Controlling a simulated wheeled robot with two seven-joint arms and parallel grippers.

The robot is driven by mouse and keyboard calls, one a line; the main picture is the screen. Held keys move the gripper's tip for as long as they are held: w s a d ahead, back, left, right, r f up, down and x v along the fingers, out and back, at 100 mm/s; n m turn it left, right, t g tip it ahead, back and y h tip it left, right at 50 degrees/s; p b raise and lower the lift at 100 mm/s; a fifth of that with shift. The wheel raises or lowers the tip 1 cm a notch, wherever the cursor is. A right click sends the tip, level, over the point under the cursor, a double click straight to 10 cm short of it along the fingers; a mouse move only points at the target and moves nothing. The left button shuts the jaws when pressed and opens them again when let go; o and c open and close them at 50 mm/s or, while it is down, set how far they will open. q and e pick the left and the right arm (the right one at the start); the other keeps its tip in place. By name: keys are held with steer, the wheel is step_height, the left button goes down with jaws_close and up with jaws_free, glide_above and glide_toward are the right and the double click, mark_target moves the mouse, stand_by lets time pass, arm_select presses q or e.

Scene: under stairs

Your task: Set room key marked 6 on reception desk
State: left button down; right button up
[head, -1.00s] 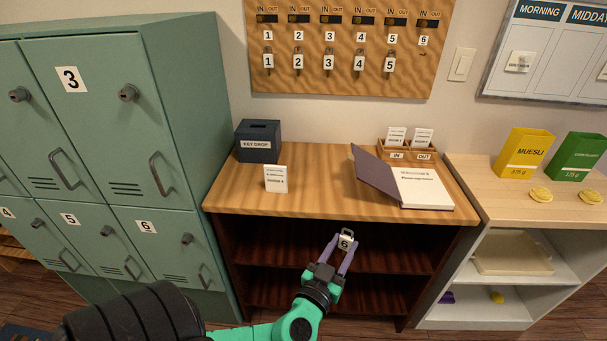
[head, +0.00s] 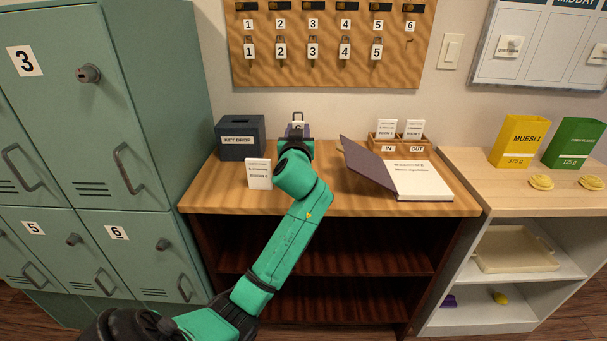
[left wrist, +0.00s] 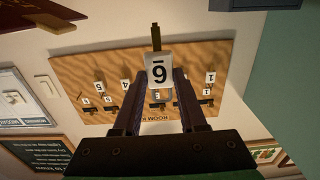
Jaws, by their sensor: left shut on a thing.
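The room key marked 6 (left wrist: 159,72) is held between the fingers of my left gripper (left wrist: 158,105), its white tag showing upside down in the left wrist view. In the head view the left gripper (head: 297,130) is over the back part of the reception desk (head: 330,202), between the key drop box and the open book. I cannot tell how far the key is above the desk. My right gripper is not in view.
A dark key drop box (head: 240,138) and a small white card (head: 259,173) stand left of my arm. An open book (head: 412,178) and a wooden IN/OUT card holder (head: 396,143) are to the right. The key board (head: 330,68) hangs on the wall behind. Bare desk lies beside my arm.

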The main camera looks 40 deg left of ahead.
arm_select(q)
step_height(320, 180, down, 12)
steer(key=shift+f+b, duration=0.2)
steer(key=shift+b, duration=0.55)
steer(key=shift+f+b, duration=0.15)
steer(key=shift+b, duration=0.15)
steer(key=shift+c, duration=2.3)
jaws_free()
steer(key=shift+r+p, duration=0.4)
steer(key=shift+p, duration=0.1)
steer(key=b+v, duration=0.2)
steer(key=v, duration=1)
steer(key=shift+f+b, duration=0.2)
steer(key=shift+b, duration=0.15)
